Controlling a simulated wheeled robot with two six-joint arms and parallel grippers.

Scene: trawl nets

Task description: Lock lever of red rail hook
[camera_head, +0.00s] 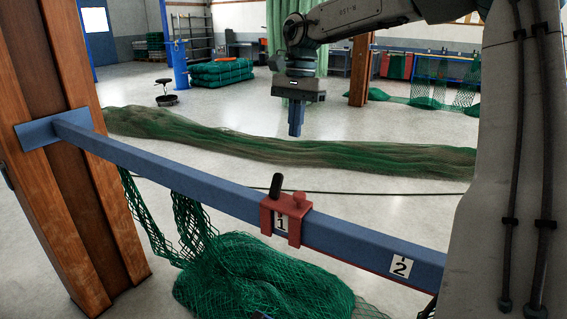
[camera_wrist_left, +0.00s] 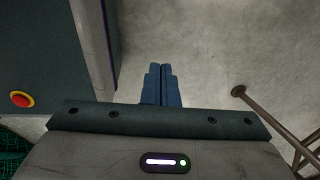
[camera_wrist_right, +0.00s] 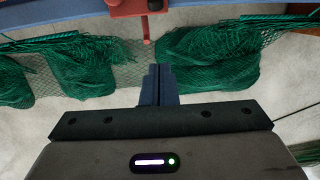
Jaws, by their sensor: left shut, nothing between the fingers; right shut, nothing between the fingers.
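The red rail hook (camera_head: 266,218) sits over the blue rail (camera_head: 180,177), beside a label marked 1. Its black-handled lever (camera_head: 276,186) sticks up, tilted slightly, left of a red knob (camera_head: 299,199). My right gripper (camera_head: 296,131) is shut and empty, pointing down above the hook in the picture and apart from it. In the right wrist view the hook (camera_wrist_right: 127,9) shows at the top edge, cut off, ahead of my shut right fingertips (camera_wrist_right: 158,68). My left gripper (camera_wrist_left: 162,68) is shut and empty over bare floor.
Green netting (camera_head: 250,275) hangs and heaps below the rail. A label marked 2 (camera_head: 400,266) is on the rail to the right. A wooden post (camera_head: 75,150) carries the rail's left end. A long net pile (camera_head: 290,152) lies on the floor behind.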

